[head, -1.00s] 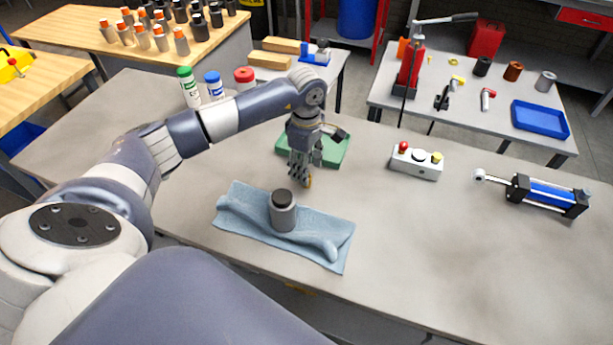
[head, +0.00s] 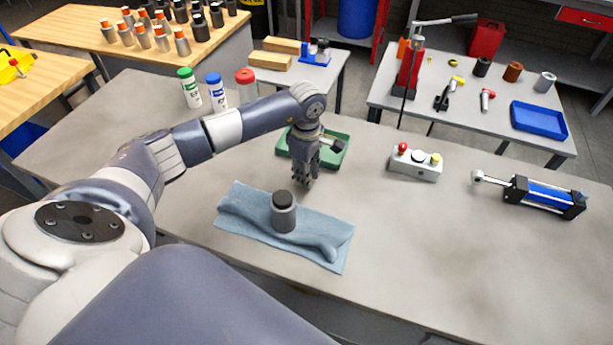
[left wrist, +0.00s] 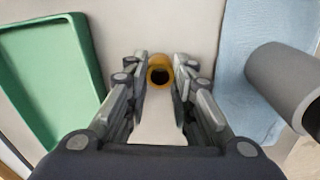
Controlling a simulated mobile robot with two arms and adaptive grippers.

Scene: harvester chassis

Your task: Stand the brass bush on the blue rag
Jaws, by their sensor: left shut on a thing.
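The brass bush (left wrist: 161,61) is a short golden ring with a dark bore, seen between the fingertips of my left gripper in the left wrist view. My left gripper (head: 306,180) is shut on it, behind the rag and in front of the green tray. In the head view the fingers hide the bush, and I cannot tell whether it touches the bench. The blue rag (head: 250,225) lies on the bench with raised folds, and it also shows in the left wrist view (left wrist: 235,95). My right gripper is not in view.
A grey cylinder with a black top (head: 284,214) stands on the middle of the rag, and also shows in the left wrist view (left wrist: 285,85). A green tray (head: 340,160) lies behind the gripper. A button box (head: 415,170) and blue cylinder (head: 545,197) stand right. Bench right of the rag is clear.

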